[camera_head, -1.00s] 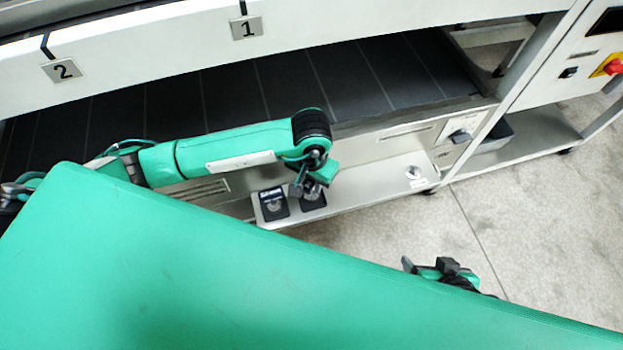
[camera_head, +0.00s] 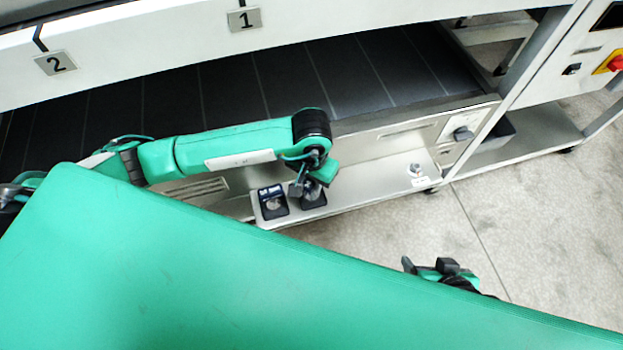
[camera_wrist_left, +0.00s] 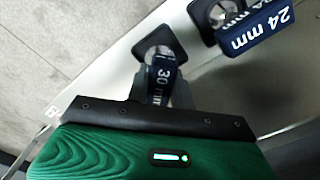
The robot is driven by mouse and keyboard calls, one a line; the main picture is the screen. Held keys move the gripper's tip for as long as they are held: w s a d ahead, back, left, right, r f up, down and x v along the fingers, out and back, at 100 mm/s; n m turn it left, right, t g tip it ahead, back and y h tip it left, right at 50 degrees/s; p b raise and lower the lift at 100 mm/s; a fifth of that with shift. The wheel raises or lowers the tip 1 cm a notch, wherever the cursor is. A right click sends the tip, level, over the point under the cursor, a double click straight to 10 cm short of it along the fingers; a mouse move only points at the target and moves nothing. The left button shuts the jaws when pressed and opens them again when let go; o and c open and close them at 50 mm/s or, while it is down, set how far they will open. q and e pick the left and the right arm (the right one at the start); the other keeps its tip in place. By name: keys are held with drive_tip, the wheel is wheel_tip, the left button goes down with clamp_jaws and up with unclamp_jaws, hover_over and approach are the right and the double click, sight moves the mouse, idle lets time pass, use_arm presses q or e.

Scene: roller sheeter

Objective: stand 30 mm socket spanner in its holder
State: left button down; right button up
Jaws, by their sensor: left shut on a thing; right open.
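My left gripper (camera_head: 303,186) is over the right-hand dark holder on the low shelf. It is shut on a metal piece, the 30 mm socket spanner (camera_wrist_left: 160,55), mostly hidden by the fingers. In the left wrist view a dark blue "30 mm" label shows between the fingers, and the dark square holder (camera_wrist_left: 141,50) is just beyond the fingertips. The spanner's lower end appears at this holder; I cannot tell how deep it sits. My right gripper (camera_head: 432,266) is open and empty over the floor.
The 24 mm holder (camera_head: 272,202) stands just left on the shelf (camera_head: 365,182), with a metal round piece in it and blue labels in the wrist view (camera_wrist_left: 255,30). A small metal part (camera_head: 415,170) is at the shelf's right end. The machine's dark belt (camera_head: 300,80) lies behind.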

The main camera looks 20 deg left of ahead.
use_arm(q)
drive_tip(key=c, duration=0.6)
unclamp_jaws()
drive_tip(key=shift+c, duration=0.2)
drive_tip(key=shift+r+p, duration=1.55)
drive_tip(key=shift+r, duration=1.95)
drive_tip(key=shift+s, duration=0.1)
